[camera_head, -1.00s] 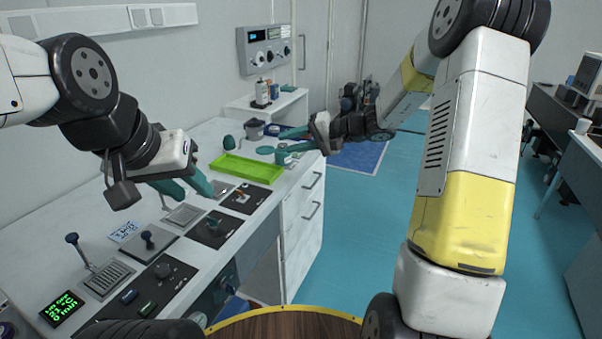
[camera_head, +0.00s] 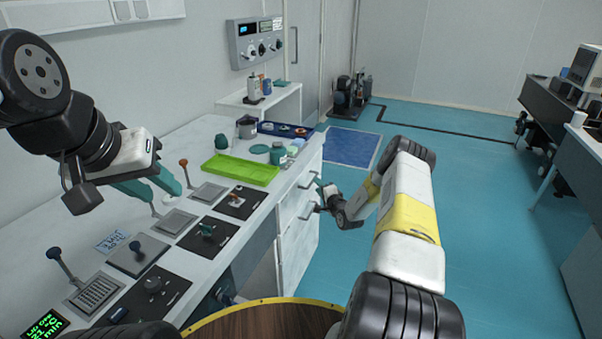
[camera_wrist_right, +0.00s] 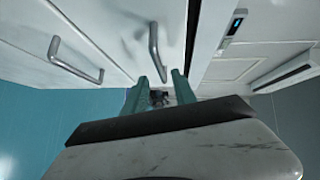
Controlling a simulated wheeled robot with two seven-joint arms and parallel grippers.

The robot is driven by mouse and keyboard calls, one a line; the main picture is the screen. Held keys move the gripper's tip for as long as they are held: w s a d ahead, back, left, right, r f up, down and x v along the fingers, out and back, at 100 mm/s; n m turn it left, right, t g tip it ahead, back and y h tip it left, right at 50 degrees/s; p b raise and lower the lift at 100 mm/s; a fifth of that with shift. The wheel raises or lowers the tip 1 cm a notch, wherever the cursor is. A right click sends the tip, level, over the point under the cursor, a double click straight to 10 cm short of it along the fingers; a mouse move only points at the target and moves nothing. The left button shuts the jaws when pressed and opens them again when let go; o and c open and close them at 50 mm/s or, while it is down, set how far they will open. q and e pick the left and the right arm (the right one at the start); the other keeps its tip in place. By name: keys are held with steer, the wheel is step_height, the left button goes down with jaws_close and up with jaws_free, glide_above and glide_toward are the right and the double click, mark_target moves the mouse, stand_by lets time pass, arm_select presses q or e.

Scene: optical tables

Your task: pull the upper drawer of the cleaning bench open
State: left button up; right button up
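The cleaning bench (camera_head: 225,258) has a white drawer unit at its far right end. The upper drawer (camera_head: 291,208) looks shut; its grey bar handle (camera_head: 308,181) also shows ahead in the right wrist view (camera_wrist_right: 155,50). The lower drawer handle (camera_head: 308,211) is below it and shows at left in the right wrist view (camera_wrist_right: 75,62). My right gripper (camera_head: 319,188) is open in front of the drawers, its teal fingertips (camera_wrist_right: 162,80) close to the upper handle's end. I cannot tell if they touch. My left gripper (camera_head: 167,199) is open and empty above the bench.
A green tray (camera_head: 240,170), a teal jar (camera_head: 277,154) and a dark container (camera_head: 247,127) stand on the bench top. Hotplate-like panels and small levers line its front. A blue mat (camera_head: 348,148) lies on the floor beyond. The floor right of the drawers is clear.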

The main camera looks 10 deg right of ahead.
steer(key=x, duration=0.6)
jaws_close()
stand_by(1.4)
